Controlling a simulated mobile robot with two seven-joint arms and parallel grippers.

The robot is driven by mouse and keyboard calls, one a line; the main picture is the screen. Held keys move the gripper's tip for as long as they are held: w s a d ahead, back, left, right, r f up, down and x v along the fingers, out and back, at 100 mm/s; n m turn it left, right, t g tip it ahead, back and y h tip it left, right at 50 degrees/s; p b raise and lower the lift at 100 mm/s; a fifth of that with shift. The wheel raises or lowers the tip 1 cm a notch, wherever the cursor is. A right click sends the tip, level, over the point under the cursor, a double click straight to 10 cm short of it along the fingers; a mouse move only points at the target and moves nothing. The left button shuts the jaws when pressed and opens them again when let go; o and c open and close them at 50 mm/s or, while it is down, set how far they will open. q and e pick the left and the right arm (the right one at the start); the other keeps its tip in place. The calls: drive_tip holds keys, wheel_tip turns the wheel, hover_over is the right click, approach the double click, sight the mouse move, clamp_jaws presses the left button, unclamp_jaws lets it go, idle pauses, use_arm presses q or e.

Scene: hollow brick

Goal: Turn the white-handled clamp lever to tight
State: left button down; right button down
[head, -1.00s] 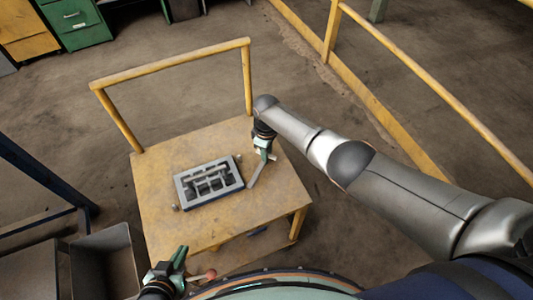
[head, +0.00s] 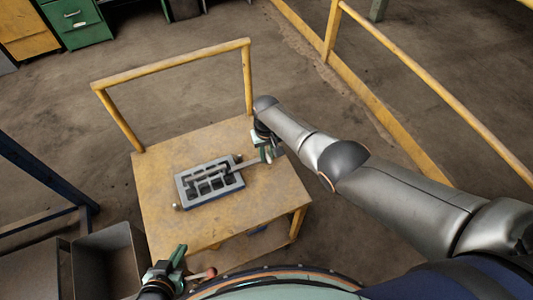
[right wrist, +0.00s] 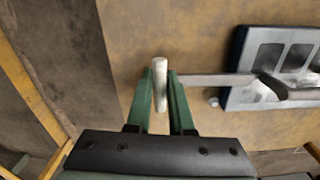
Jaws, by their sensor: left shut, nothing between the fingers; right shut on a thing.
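The clamp's grey metal frame (head: 208,193) lies on the yellow table, with dark openings and a bar across it. Its lever arm (head: 250,162) runs from the frame's right side towards my right gripper (head: 268,154). In the right wrist view, the white handle (right wrist: 160,82) stands between the green fingers of my right gripper (right wrist: 160,88), which is shut on it. The lever arm (right wrist: 215,80) there runs straight from the handle to the frame (right wrist: 240,62). My left gripper (head: 181,252) is shut and empty, in front of the table, away from the clamp.
The yellow table (head: 165,220) has a raised rail (head: 170,62) at its back. A grey bin (head: 105,262) stands at the lower left. A yellow barrier (head: 410,72) runs along the right. The tabletop around the frame is mostly clear.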

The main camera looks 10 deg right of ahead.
sight(267, 153)
drive_tip(key=shift+m, duration=0.5)
drive_tip(key=c, duration=0.8)
unclamp_jaws()
drive_tip(key=shift+c, duration=0.2)
drive_tip(key=shift+r, duration=0.1)
wheel_tip(267, 153, up, 12)
drive_tip(key=p, duration=0.7)
drive_tip(key=shift+r, duration=0.15)
